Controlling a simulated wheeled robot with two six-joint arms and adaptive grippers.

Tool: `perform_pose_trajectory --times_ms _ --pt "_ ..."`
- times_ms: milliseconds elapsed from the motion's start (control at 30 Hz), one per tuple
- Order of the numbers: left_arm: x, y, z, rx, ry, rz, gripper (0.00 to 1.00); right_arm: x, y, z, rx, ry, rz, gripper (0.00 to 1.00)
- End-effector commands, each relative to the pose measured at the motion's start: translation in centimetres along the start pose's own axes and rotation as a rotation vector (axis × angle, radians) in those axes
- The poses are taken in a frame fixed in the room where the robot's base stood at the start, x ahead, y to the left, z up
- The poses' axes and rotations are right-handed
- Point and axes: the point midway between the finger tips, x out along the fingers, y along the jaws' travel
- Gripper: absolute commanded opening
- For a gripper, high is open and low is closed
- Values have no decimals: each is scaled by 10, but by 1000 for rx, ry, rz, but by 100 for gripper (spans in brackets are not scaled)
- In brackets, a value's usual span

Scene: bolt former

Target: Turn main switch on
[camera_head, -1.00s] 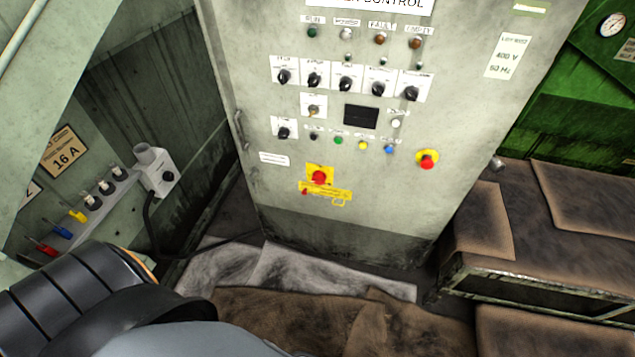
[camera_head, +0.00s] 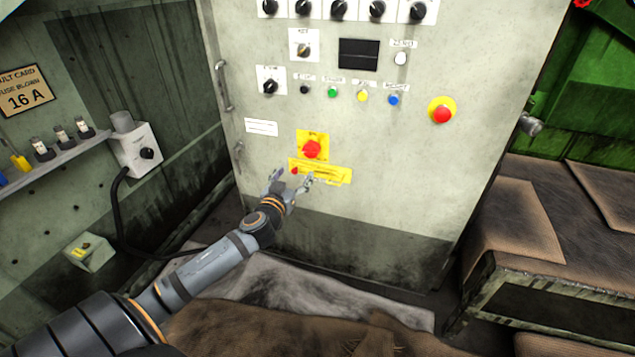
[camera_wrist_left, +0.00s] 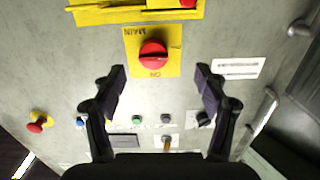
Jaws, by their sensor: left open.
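The main switch is a red rotary knob (camera_head: 311,149) on a yellow plate (camera_head: 320,136), low on the grey control cabinet. In the left wrist view, the red knob (camera_wrist_left: 153,54) sits on its yellow plate (camera_wrist_left: 134,38), marked "MAIN" and "ON", and shows between and beyond my fingers. My left gripper (camera_head: 291,178) is open and empty, just below and left of the knob in the head view. It also shows in the left wrist view (camera_wrist_left: 160,80), its two fingers apart and apparently not touching the knob. My right gripper is out of view.
A yellow lockout bracket (camera_head: 330,174) hangs just below the knob. A red emergency button (camera_head: 442,113), coloured push buttons and black selector knobs sit higher on the cabinet. A cabinet handle (camera_head: 222,86) is at its left edge. A brown-topped bench (camera_head: 515,215) stands at right.

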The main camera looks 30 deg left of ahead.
Motion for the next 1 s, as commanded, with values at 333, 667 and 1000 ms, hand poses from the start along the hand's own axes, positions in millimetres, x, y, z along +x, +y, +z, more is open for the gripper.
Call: perform_pose_trajectory --times_ms 333,667,1000 --pt "9 9 -18 -26 47 16 73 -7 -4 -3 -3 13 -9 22" --pt "76 11 -22 -29 46 18 73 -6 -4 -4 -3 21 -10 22" --pt "102 12 -21 -23 43 20 73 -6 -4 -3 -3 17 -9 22"
